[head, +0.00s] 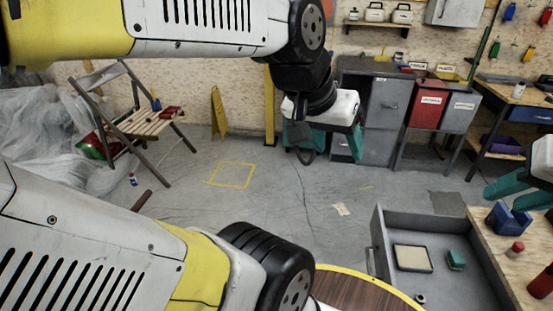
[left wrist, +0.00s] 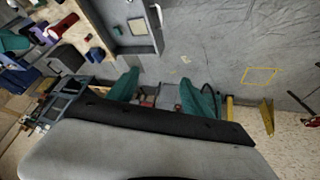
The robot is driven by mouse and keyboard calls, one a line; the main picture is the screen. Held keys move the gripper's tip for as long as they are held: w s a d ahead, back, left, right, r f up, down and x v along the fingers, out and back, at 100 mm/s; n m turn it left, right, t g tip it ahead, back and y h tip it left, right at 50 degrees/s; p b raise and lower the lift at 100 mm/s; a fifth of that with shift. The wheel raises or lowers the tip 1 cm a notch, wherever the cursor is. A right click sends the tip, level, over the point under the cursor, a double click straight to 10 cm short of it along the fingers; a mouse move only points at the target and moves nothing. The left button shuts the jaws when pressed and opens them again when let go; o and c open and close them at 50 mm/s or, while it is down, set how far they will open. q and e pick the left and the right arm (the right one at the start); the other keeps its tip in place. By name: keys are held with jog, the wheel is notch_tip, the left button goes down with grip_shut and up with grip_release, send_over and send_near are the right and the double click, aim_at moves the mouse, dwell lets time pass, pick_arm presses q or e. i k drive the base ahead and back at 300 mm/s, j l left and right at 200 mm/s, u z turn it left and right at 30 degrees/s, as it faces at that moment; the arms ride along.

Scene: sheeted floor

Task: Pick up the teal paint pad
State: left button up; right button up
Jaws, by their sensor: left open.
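The teal paint pad (head: 456,259) appears as a small teal block in the open grey drawer (head: 420,285) at the lower right, to the right of a flat cream pad in a dark frame (head: 412,258). In the left wrist view it is a tiny teal spot (left wrist: 117,31). My left gripper (head: 322,145) is open and empty, with teal fingers, up and to the left of the drawer and well away from the pad. Its fingers are spread in the left wrist view (left wrist: 163,95). My right gripper (head: 518,187) is partly cut off at the right edge, above the bench.
A wooden bench (head: 488,243) right of the drawer holds a blue object (head: 508,219) and red items. A round wooden top (head: 365,290) with a yellow rim is at the bottom. Grey cabinets (head: 383,118) stand behind. A folding chair (head: 140,122) is at left; the middle floor is mostly clear.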

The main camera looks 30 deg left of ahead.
aim_at(455, 261)
jog(key=u, duration=2.95)
jog(key=z, duration=3.6)
jog(key=i+l+u, duration=0.1)
jog(key=l+u, duration=1.3)
jog(key=i+j, duration=0.05)
jog(key=j, duration=0.05)
